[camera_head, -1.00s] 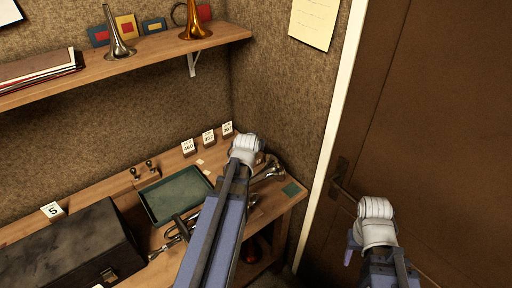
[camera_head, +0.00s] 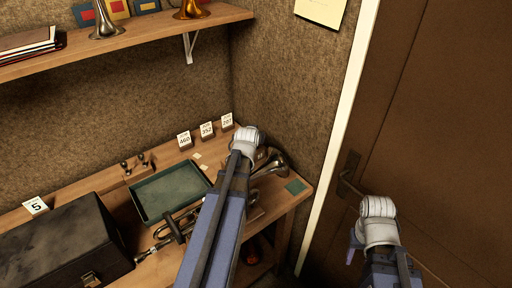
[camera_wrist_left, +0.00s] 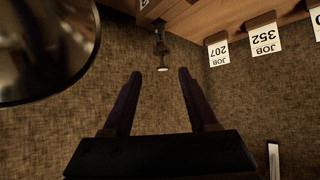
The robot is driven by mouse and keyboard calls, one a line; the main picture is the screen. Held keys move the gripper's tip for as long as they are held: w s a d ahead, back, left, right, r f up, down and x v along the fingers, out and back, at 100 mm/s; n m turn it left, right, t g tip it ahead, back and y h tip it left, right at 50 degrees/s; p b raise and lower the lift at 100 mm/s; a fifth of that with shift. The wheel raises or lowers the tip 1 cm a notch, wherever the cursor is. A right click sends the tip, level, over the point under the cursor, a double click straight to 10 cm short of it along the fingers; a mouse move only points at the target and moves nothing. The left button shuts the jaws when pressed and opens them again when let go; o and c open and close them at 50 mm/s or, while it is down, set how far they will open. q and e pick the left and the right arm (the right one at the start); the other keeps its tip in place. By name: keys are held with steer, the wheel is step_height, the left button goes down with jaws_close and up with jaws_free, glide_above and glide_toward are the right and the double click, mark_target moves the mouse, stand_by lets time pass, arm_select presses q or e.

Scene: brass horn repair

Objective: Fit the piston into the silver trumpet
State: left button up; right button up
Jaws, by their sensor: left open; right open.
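The silver trumpet lies on the bench, its bell (camera_head: 275,163) at the right end and its tubing (camera_head: 165,233) near the tray; my left arm hides its middle. A silver bell (camera_wrist_left: 45,45) fills the upper left of the left wrist view. There, my left gripper (camera_wrist_left: 160,85) is open with nothing between its fingers. A slim dark part with a pale end (camera_wrist_left: 161,50) stands beyond the fingers, apart from them; I cannot tell if it is the piston. My left gripper is hidden in the head view. My right gripper (camera_head: 354,248) is open, low by the door, away from the bench.
A green tray (camera_head: 152,216) and a black case (camera_head: 62,248) sit on the bench, with a small wooden stand (camera_head: 137,172) behind. Job cards (camera_head: 207,131) line the back. A green pad (camera_head: 295,186) lies at the right end. The shelf (camera_head: 130,36) overhangs; a door (camera_head: 440,130) is right.

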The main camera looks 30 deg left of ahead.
arm_select(q)
steer(key=b+x, duration=0.3)
steer(key=x, duration=0.3)
steer(key=shift+a, duration=0.2)
steer(key=shift+r, duration=0.15)
jaws_close()
stand_by(1.1)
